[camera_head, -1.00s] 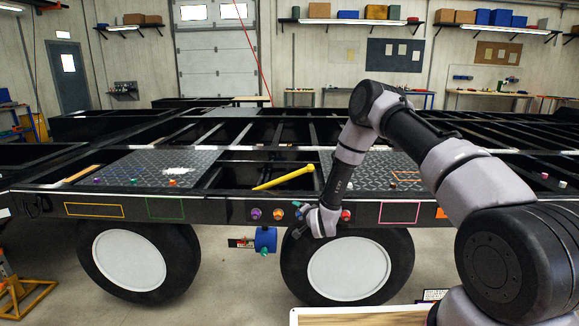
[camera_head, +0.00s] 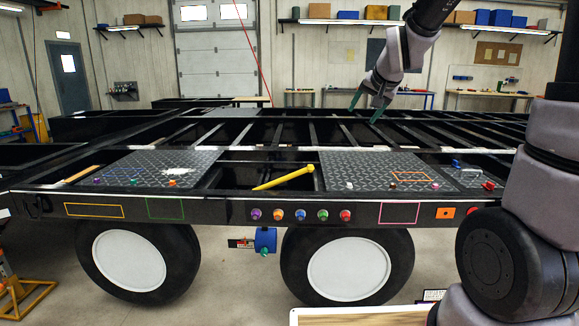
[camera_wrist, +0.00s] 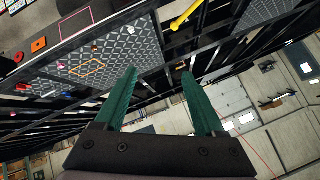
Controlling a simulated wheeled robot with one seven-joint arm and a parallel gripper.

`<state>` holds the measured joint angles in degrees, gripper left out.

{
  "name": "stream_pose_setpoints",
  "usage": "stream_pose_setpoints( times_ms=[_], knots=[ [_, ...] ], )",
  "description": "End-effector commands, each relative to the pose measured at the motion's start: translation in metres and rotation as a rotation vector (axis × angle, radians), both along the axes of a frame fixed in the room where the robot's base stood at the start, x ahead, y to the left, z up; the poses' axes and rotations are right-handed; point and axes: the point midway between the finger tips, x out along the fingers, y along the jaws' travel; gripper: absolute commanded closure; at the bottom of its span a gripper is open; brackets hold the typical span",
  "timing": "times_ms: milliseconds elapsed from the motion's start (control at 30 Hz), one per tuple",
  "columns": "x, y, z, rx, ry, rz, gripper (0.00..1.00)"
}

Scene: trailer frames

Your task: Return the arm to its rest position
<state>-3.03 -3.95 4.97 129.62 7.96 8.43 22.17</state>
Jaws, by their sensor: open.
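My gripper (camera_head: 366,108) is raised above the black trailer frame (camera_head: 215,208), in the upper right of the head view. It points downward, and its two green fingers are apart with nothing between them. In the wrist view my gripper (camera_wrist: 160,82) also shows open and empty, with the trailer deck and the room beyond it. My arm links stand at the right of the head view.
A row of coloured knobs (camera_head: 300,215) lines the side rail. Small parts lie on the tread plates (camera_head: 335,165). A shelf (camera_head: 350,22) runs along the back wall.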

Motion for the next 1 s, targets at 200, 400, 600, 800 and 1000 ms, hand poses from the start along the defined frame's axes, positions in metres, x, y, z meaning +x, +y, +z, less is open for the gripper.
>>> stream_pose_setpoints(
  times_ms=[200,400,600,800,1000],
  knots=[
    [-0.104,-0.026,0.041,-0.031,0.069,0.024,0.29],
    [-0.195,-0.038,0.05,-0.033,0.134,0.06,0.29],
    [-0.248,-0.04,0.048,-0.023,0.173,0.088,0.29],
    [-0.259,-0.039,0.046,-0.019,0.186,0.096,0.29],
    [-0.258,-0.039,0.046,-0.019,0.185,0.096,0.29]
  ],
)
